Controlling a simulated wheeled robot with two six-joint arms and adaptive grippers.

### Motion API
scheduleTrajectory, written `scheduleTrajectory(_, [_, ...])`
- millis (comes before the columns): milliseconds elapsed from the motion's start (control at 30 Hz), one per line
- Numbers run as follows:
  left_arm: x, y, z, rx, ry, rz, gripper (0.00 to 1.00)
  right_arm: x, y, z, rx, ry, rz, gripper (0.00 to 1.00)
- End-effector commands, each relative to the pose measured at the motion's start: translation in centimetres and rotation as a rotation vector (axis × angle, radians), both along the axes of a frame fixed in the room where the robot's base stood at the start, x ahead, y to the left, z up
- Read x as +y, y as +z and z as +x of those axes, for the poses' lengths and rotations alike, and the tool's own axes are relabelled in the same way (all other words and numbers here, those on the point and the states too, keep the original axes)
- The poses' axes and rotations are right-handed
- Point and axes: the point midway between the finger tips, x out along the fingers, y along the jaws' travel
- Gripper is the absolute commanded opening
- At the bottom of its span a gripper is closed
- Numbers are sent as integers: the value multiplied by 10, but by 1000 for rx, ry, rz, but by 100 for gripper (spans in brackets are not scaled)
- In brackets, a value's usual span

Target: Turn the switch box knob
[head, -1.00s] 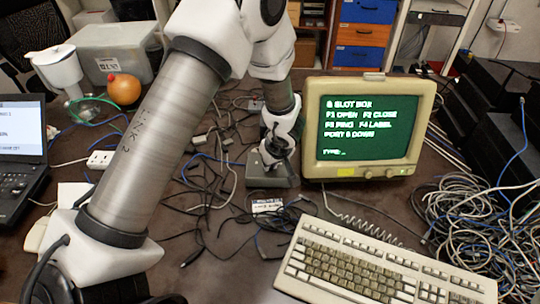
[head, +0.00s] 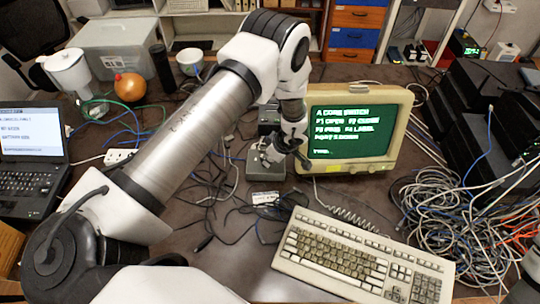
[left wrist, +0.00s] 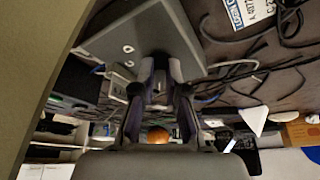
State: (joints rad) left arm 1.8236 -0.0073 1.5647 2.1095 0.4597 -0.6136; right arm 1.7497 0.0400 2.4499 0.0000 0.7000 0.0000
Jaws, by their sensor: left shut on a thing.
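The switch box (head: 267,178) is a small grey metal box on the dark table, left of the monitor. In the left wrist view the grey box (left wrist: 128,38) fills the upper middle. My left gripper (head: 272,154) is at the box, pointing down at it in the head view. In the left wrist view its two dark fingers (left wrist: 161,88) close on a small part at the box's face, in the place of the knob. The fingers mostly hide the knob, so its angle cannot be told. My right gripper is not in view.
A beige monitor (head: 356,164) with a green screen stands just right of the box. A keyboard (head: 362,258) lies in front. Loose cables surround the box, with a tangle (head: 455,215) at right. A laptop (head: 32,140) and an orange ball (head: 130,87) are at left.

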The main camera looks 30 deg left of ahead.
Motion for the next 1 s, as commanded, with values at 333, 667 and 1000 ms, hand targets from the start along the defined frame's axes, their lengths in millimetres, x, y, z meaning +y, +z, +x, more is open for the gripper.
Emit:
scheduleTrajectory(333, [0, -1, -1, 1, 2, 0, 16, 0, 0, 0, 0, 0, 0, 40])
scheduleTrajectory(667, [0, 0, 0, 1, 1, 0, 37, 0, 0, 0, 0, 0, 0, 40])
scheduleTrajectory(1000, [-20, 50, 1, -3, 0, 1, 37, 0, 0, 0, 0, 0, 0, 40])
